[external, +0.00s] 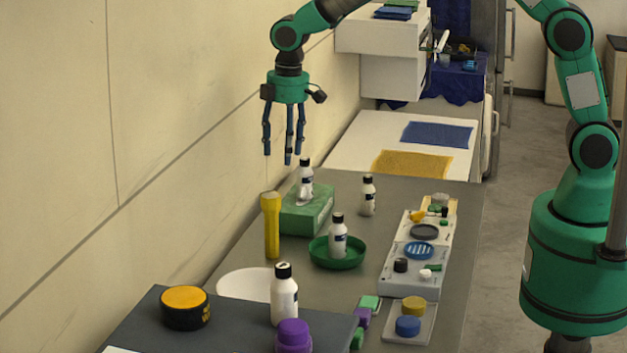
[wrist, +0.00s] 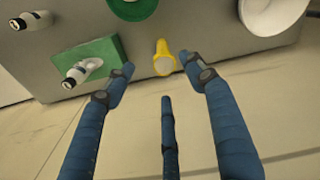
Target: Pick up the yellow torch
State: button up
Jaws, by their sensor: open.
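The yellow torch (external: 271,226) stands upright on the grey table near the wall, with its wider head at the top. It also shows from above in the wrist view (wrist: 164,60), beyond the fingertips. My gripper (external: 284,158) is open and empty, with its blue fingers pointing down. In the external view it hangs above the torch and the tissue box. In the wrist view (wrist: 160,75) the torch appears between the two outer fingertips, apart from them.
A green tissue box (external: 308,217) stands close beside the torch, with a white bottle (external: 306,181) at it. A green dish (external: 347,262) holds another bottle (external: 338,238). A white plate (external: 245,284) lies in front of the torch. The wall (external: 150,150) is close on the left.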

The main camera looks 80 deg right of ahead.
jog(key=p, duration=0.1)
send_over(271, 225)
jog(key=d, duration=0.2)
jog(key=shift+n+g, duration=0.3)
jog(key=shift+n, duration=0.1)
jog(key=f, duration=0.7)
jog(key=shift+w+a+f, duration=0.1)
jog(key=shift+w+a, duration=0.05)
jog(key=shift+w, duration=0.15)
jog(key=shift+f, duration=4.25)
jog(key=shift+f, duration=2.6)
jog(key=c, duration=1.3)
